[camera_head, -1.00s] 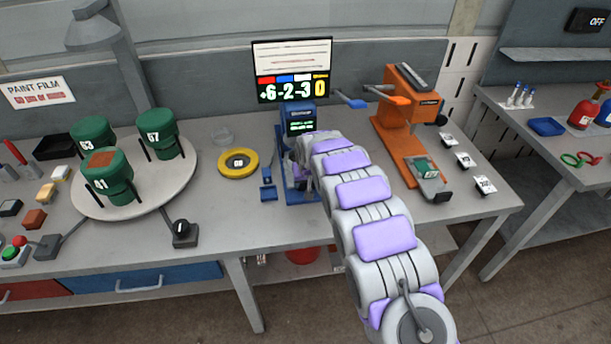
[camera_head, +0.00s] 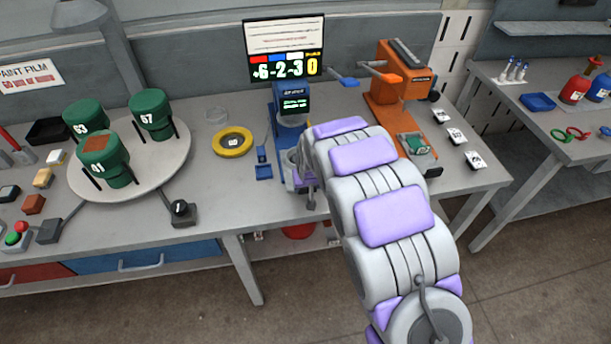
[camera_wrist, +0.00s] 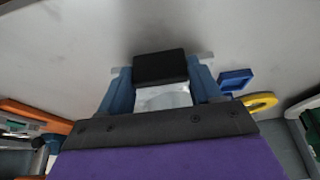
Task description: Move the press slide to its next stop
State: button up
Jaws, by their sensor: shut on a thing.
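The blue press (camera_head: 291,112) stands at the middle of the bench, with a small lit screen. My arm covers much of its lower part in the head view. The wrist view shows its slide (camera_wrist: 162,97) as a pale part between blue side rails (camera_wrist: 115,95). A black block is at the slide's near end; I cannot tell whether it is a handle or a finger. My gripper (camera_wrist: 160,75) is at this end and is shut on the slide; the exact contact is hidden.
An orange press (camera_head: 397,97) with a green piece stands to the right. A yellow ring (camera_head: 218,143) and small blue stand (camera_head: 263,171) lie left of the blue press. A round table (camera_head: 160,177) with green cylinders is farther left. A display (camera_head: 284,72) stands behind.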

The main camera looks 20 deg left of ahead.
jog(key=shift+s+d+f, duration=0.1)
jog(key=shift+s+d, duration=0.2)
jog(key=shift+s, duration=0.25)
jog(key=o, duration=1.1)
jog(key=shift+c, duration=0.2)
jog(key=o, duration=0.3)
jog(key=shift+s+d, duration=0.1)
jog(key=shift+s, duration=0.1)
jog(key=shift+o, duration=0.8)
jog(key=shift+w, duration=0.1)
jog(key=shift+r, duration=0.7)
jog(key=p+v, duration=0.3)
jog(key=v, duration=1.3)
